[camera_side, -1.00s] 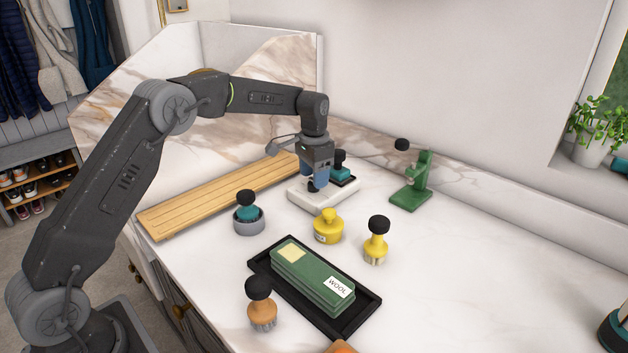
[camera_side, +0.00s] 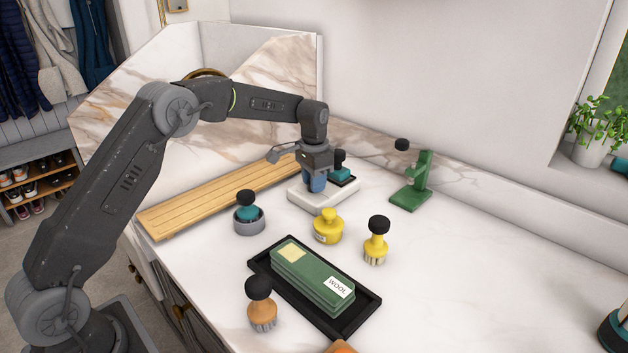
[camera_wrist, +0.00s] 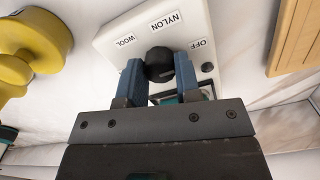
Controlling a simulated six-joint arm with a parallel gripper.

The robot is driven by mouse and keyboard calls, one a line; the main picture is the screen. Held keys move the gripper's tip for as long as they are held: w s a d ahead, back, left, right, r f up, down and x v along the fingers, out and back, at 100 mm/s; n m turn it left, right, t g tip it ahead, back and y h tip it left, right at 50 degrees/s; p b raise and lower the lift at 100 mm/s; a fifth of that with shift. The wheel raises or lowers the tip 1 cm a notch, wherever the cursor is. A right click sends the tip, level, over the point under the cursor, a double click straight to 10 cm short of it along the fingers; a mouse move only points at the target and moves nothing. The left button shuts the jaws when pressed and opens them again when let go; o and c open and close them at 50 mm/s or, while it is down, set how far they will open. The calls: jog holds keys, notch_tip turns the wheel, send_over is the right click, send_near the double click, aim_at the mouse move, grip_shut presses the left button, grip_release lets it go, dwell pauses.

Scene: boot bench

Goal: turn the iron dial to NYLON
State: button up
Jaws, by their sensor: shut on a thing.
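The iron dial (camera_wrist: 158,62) is a round black knob on a white panel (camera_wrist: 110,40), seen in the wrist view. The panel bears the labels WOOL (camera_wrist: 125,41), NYLON (camera_wrist: 164,22) and OFF (camera_wrist: 199,43) around the knob. My gripper (camera_wrist: 157,72) is shut on the dial, with one blue finger on each side of it. I cannot make out a clear pointer mark on the knob. In the side view my gripper (camera_side: 314,188) reaches down to the white base (camera_side: 340,195), and its fingers hide the dial.
A teal iron with a black knob (camera_side: 340,156) sits on the base behind my gripper. A wooden board (camera_side: 200,205) lies left. A black tray (camera_side: 365,318) holds a green WOOL block.

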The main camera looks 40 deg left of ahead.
dwell(0.3)
jog(key=n, duration=0.5)
jog(key=shift+n, duration=0.4)
jog(key=n, duration=0.5)
jog(key=shift+n, duration=0.4)
jog(key=o, duration=0.9)
jog(key=shift+r, duration=0.1)
